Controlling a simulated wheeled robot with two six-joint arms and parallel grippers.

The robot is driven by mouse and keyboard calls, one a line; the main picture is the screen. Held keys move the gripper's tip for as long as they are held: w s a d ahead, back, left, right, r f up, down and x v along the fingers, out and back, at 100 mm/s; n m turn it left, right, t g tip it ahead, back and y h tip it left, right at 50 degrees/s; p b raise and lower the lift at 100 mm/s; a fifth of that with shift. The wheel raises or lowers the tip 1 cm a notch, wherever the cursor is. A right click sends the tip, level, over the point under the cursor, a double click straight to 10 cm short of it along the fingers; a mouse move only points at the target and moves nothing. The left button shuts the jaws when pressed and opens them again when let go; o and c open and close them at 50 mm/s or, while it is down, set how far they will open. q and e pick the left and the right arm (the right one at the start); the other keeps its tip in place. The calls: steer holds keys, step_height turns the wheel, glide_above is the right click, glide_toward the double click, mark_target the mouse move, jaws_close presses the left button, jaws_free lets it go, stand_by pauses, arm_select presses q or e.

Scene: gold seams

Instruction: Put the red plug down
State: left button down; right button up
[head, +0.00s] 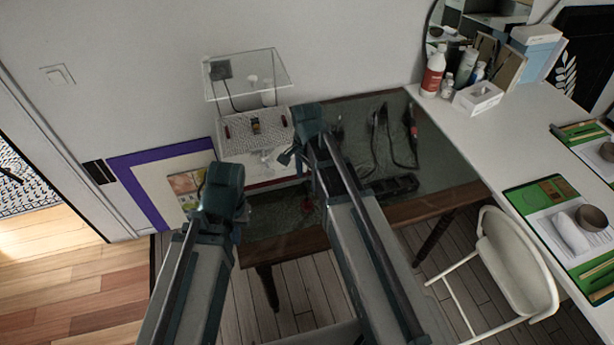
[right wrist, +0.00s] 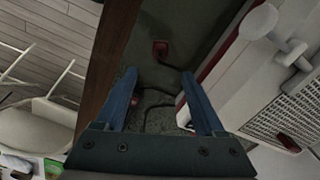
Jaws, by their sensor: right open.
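In the right wrist view a small red plug (right wrist: 160,48) with a dark cable lies on the dark green table top (right wrist: 180,25), ahead of my right gripper (right wrist: 158,76). My right gripper is open, and nothing is held between its two blue fingers. A second small red piece (right wrist: 133,100) shows beside the left finger, partly hidden by it. In the head view my right gripper (head: 289,157) is over the table, in front of the white device. My left gripper (head: 222,190) is at the table's left end; its fingers are hidden, so I cannot tell its opening.
A white device with a perforated panel (head: 255,130) stands at the table's back left, under a clear shelf (head: 262,75). Cables and a red-handled tool (head: 413,132) lie at the back right. A white chair (head: 515,265) and a white desk (head: 465,125) are to the right.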

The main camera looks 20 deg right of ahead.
steer(key=s+a+n, duration=0.5)
steer(key=s+n, duration=0.2)
steer(key=n, duration=0.1)
steer(key=s+a+r+n+h, duration=0.1)
steer(key=s+a+n, duration=0.4)
steer(key=s+n, duration=0.2)
steer(key=shift+s+a+r+n+p, duration=0.15)
steer(key=shift+a+r+n+p, duration=0.15)
steer(key=shift+n, duration=0.7)
